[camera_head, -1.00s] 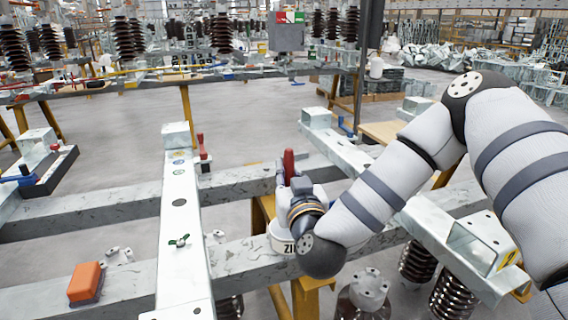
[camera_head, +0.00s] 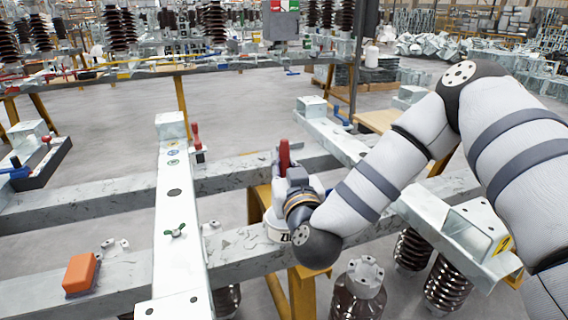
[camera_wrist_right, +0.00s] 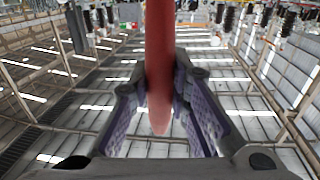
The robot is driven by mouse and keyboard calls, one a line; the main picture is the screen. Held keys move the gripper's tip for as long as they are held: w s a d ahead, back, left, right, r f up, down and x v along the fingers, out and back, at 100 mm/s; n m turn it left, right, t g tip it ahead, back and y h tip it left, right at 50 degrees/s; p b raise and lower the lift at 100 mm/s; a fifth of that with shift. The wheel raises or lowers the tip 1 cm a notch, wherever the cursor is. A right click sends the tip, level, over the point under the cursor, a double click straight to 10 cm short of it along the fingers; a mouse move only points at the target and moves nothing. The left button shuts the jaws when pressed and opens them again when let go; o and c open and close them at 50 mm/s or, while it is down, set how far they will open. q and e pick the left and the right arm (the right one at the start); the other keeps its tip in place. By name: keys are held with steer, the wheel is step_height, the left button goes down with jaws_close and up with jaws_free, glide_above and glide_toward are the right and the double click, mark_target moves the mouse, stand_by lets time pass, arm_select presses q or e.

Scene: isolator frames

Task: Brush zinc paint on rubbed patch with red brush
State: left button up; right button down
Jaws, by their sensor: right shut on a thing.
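My right gripper (camera_head: 287,172) is shut on the red brush (camera_head: 284,153), whose handle points up. In the right wrist view the red handle (camera_wrist_right: 160,60) stands between the two purple-lined fingers (camera_wrist_right: 163,90). The brush's bristle end is hidden. The gripper is over a white paint tin (camera_head: 275,233) marked "ZI", which my wrist partly covers; I cannot tell whether the bristles touch the paint. A pale metal beam (camera_head: 174,225) runs lengthwise left of the tin. I cannot make out the rubbed patch for certain. My left gripper is not in view.
An orange block (camera_head: 81,273) lies on the grey cross beam at front left. A red-handled tool (camera_head: 196,141) stands beside the pale beam's far part. Ribbed insulators (camera_head: 443,287) stand at lower right.

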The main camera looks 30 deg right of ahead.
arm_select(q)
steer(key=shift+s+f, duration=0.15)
arm_select(e)
steer(key=shift+f, duration=0.4)
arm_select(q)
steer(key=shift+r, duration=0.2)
arm_select(e)
steer(key=shift+f, duration=0.2)
stand_by(1.1)
steer(key=shift+r+p, duration=2.05)
steer(key=shift+r, duration=1.8)
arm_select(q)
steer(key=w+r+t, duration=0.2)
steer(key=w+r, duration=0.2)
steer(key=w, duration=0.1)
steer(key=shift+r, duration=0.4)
arm_select(e)
steer(key=shift+f, duration=0.2)
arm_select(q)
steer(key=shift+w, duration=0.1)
